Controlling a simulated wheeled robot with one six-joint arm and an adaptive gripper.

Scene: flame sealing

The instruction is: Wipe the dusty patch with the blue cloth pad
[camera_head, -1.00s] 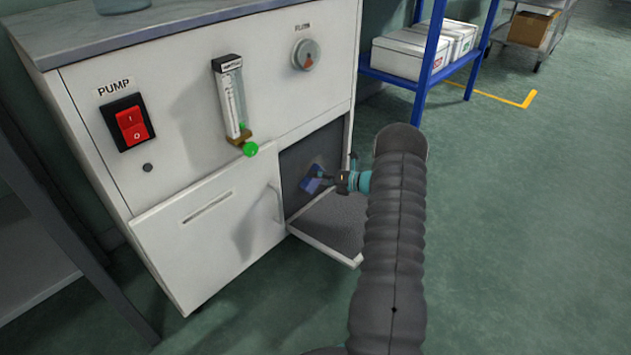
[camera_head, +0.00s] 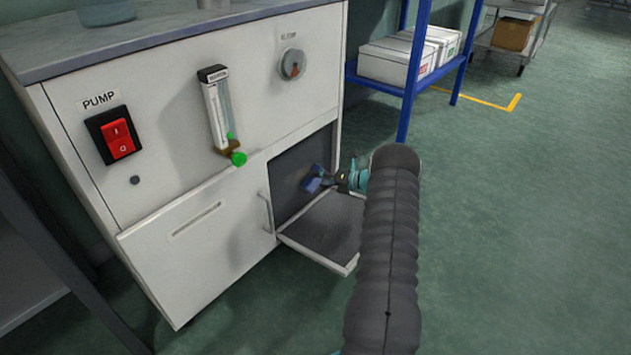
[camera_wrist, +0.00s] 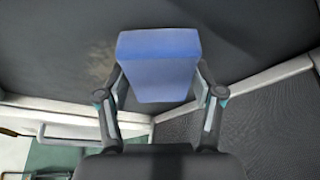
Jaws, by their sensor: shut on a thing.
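My gripper (camera_wrist: 158,100) is shut on the blue cloth pad (camera_wrist: 158,68) in the wrist view, one finger on each side of it. In the head view the pad (camera_head: 313,179) is small and sits inside the open compartment of the white cabinet, against or close to its dark inner panel (camera_head: 292,177). I cannot tell whether it touches. In the wrist view a faint tan dusty patch (camera_wrist: 100,62) shows on the dark panel, just left of the pad; part of it may be hidden behind the pad.
The compartment's flap door (camera_head: 325,232) hangs open below the opening. The white cabinet (camera_head: 200,235) has a drawer front with a handle beside it, a red pump switch (camera_head: 118,139) and a flowmeter (camera_head: 219,112). A blue shelf (camera_head: 413,75) stands behind; the floor at right is clear.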

